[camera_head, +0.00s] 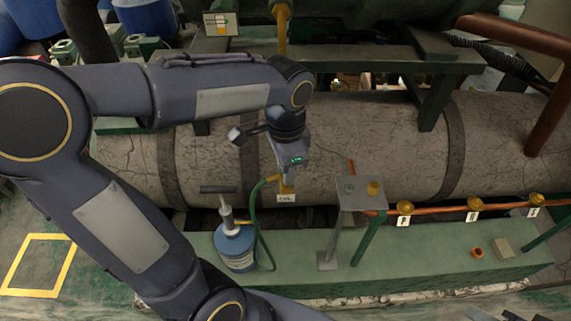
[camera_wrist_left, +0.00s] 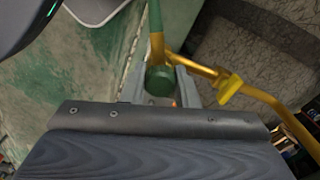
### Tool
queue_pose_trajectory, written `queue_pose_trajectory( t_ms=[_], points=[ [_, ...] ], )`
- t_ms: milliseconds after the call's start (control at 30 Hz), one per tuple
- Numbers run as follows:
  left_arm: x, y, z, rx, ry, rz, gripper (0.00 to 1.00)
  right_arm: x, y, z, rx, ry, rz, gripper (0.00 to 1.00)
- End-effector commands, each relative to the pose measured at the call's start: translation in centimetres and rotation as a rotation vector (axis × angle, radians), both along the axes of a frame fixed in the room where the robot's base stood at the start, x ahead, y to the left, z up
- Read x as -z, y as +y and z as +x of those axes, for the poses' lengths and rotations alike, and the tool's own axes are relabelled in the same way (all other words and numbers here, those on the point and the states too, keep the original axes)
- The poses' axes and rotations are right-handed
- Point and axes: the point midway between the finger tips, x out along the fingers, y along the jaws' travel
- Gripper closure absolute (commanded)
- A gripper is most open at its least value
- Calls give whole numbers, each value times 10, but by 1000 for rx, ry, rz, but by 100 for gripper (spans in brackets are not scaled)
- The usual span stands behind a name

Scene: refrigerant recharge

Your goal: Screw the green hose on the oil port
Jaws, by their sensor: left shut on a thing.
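My left gripper (camera_head: 286,176) is at the front of the big grey tank, just above a small white label. It is shut on the end of the green hose (camera_head: 253,214), which also shows in the left wrist view (camera_wrist_left: 155,18). The hose runs down from the gripper to beside a blue pump bottle (camera_head: 236,248). In the left wrist view the hose's round green end (camera_wrist_left: 160,80) sits beside a yellow pipe (camera_wrist_left: 195,65) with a yellow valve handle (camera_wrist_left: 229,88). The fingertips are mostly hidden, and I cannot tell whether the hose end is seated on the port. My right gripper is not in view.
A small metal stand (camera_head: 360,195) carries a silver piece and a yellow piece right of the gripper. A copper pipe with labelled brass valves (camera_head: 405,207) runs further right.

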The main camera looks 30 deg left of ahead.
Motion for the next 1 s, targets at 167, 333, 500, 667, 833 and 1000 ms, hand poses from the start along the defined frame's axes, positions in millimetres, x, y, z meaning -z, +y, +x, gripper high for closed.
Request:
queue_pose_trajectory(
  t_ms=[167, 333, 500, 667, 833, 1000],
  points=[
    [1, 0, -1, 168, 4, 0, 72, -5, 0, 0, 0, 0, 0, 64],
    [1, 0, 0, 161, 3, 0, 50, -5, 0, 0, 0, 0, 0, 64],
    [1, 0, 0, 159, 3, 0, 48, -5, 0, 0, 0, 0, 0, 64],
    [-2, 0, 0, 158, 1, 0, 48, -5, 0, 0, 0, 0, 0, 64],
    [-25, -1, 0, 158, -1, -1, 48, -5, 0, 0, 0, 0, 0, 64],
    [-54, 0, 0, 160, -2, 0, 48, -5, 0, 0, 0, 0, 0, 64]
  ],
)
